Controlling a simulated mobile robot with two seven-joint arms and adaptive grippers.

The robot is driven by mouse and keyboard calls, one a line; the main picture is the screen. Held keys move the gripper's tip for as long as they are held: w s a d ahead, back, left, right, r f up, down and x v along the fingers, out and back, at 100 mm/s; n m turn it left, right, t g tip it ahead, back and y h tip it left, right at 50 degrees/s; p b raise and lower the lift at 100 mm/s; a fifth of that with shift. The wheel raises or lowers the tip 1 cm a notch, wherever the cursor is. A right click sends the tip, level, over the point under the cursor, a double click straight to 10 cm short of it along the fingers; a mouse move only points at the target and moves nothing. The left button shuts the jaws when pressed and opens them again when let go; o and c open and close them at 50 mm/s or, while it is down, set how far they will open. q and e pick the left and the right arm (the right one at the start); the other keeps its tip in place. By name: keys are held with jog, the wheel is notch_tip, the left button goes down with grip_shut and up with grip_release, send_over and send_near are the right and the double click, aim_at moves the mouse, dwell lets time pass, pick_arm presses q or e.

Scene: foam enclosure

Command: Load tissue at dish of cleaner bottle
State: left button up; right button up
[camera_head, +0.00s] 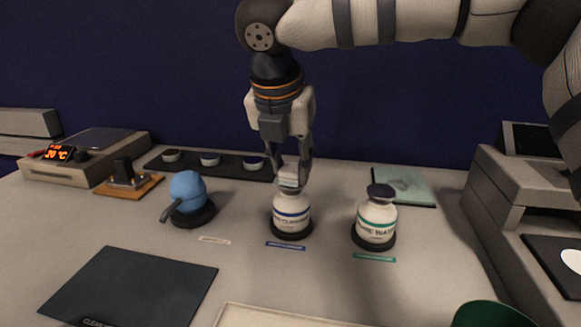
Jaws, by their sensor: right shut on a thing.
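The cleaner bottle (291,215) is a white bottle with a blue band, standing upright on a dark round base. My right gripper (291,178) points straight down over its top. It is shut on a small pale piece, which looks like the tissue (290,184). The tissue is at the bottle's top, where the dish is hidden by it and the fingers. I cannot tell whether it presses on the dish. My left gripper is out of view.
A green-banded bottle (376,216) with a dark top stands to the right. A blue blower bulb (187,191) stands to the left. A dark mat (130,287) lies at front left. Grey equipment (515,185) stands at right. A dark strip with several small pots (208,165) lies behind.

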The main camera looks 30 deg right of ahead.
aim_at(291, 169)
jog(key=shift+r, duration=2.9)
